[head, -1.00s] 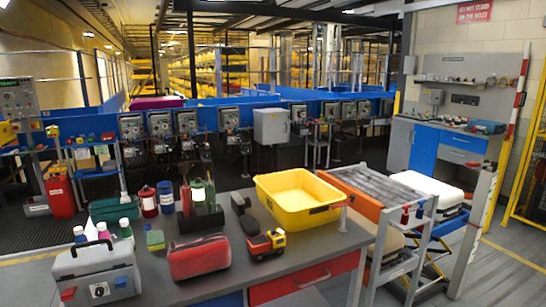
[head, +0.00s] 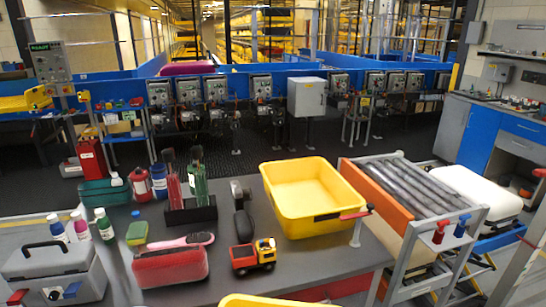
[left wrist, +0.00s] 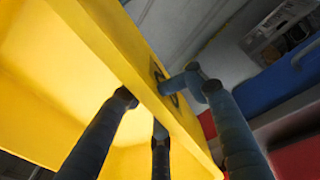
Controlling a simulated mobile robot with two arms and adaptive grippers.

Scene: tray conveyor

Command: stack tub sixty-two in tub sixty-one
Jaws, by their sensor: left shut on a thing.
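A yellow tub (head: 340,227) stands upright and empty on the grey bench, right of the middle in the head view. A second yellow tub (head: 270,300) shows only as a strip of rim at the bottom edge of the head view. In the left wrist view my left gripper (left wrist: 163,92) is shut on the wall of a yellow tub (left wrist: 100,55), with fingers on both sides of the rim. It seems to be the tub at the head view's bottom edge. I cannot read either tub's number. My right gripper is in neither view.
A toy truck (head: 253,256), a red pouch (head: 170,266) and a dark-handled brush (head: 242,222) lie left of the standing tub. A grey toolbox (head: 52,272) and bottles stand farther left. A roller conveyor (head: 420,190) with an orange side is close on the right.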

